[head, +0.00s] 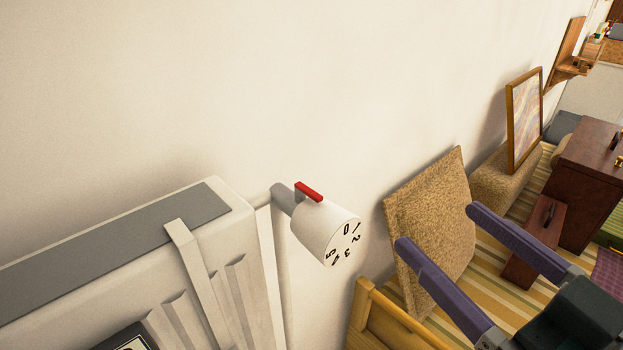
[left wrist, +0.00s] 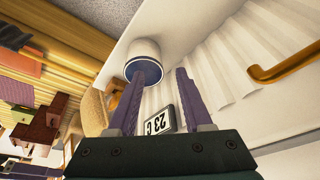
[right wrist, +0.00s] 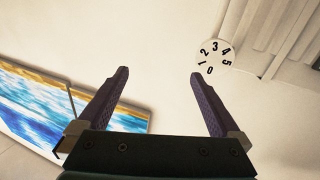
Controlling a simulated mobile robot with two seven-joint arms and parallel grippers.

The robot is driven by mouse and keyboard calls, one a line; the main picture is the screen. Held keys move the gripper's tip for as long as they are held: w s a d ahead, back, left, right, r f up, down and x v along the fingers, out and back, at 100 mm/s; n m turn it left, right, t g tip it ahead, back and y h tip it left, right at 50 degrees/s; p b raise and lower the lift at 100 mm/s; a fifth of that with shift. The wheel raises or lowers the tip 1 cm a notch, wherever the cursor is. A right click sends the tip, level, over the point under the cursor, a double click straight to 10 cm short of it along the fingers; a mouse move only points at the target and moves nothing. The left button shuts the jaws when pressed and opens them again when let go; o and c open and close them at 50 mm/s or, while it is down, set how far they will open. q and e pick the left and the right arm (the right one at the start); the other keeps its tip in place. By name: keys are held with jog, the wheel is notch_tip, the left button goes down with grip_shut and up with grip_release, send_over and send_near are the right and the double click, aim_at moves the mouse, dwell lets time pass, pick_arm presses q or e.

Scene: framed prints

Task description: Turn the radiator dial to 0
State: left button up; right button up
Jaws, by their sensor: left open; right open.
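The radiator dial (head: 320,232) is a white cylinder on a pipe at the radiator's right end, with black digits 0 to 5 on its face. A red marker (head: 309,191) sits on top behind it. The 0 is on the upper part of the face; I cannot tell its exact alignment with the marker. My right gripper (head: 437,228) is open and empty, right of the dial and apart from it. In the right wrist view the dial (right wrist: 214,57) is beyond the right-hand finger. My left gripper (left wrist: 158,76) is open and empty, seen only in its wrist view.
The white radiator (head: 215,245) fills the lower left. A cork-like panel (head: 430,215) and a framed print (head: 524,118) lean at the right, near a dark red cabinet (head: 590,165). A display reading 23 C (left wrist: 159,121) shows in the left wrist view. The wall above the dial is bare.

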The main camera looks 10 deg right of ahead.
aim_at(344, 246)
jog(key=s+a+f+n+g+y, duration=0.2)
jog(key=s+a+f+y, duration=0.1)
jog(key=a+y, duration=0.2)
jog(key=x, duration=0.9)
jog(key=shift+w+a+b, duration=0.25)
jog(key=shift+b, duration=0.05)
jog(key=shift+c, duration=0.2)
jog(key=c, duration=1.3)
jog(key=shift+n, duration=0.3)
